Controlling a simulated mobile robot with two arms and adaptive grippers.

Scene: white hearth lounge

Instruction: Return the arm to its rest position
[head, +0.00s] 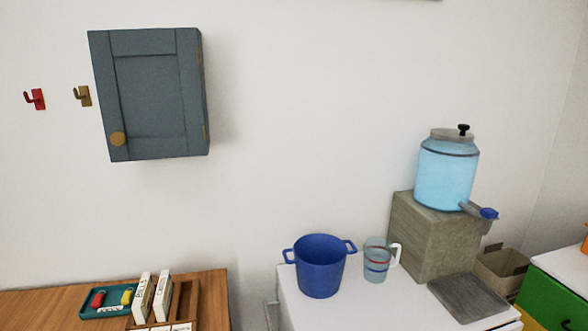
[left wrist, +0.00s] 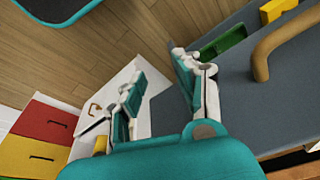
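My left gripper (left wrist: 158,68) shows in the left wrist view. Its two fingers with teal pads stand apart, and I see nothing held between them. Neither arm shows in the head view, and my right gripper is in neither view.
In the head view, a blue pot (head: 320,266), a measuring jug (head: 376,262) and a water dispenser (head: 447,172) on a block stand at the right. A grey-blue wall cabinet (head: 150,95) hangs shut above a wooden table (head: 213,295). The left wrist view shows wooden floor (left wrist: 125,40) and red drawers (left wrist: 44,122).

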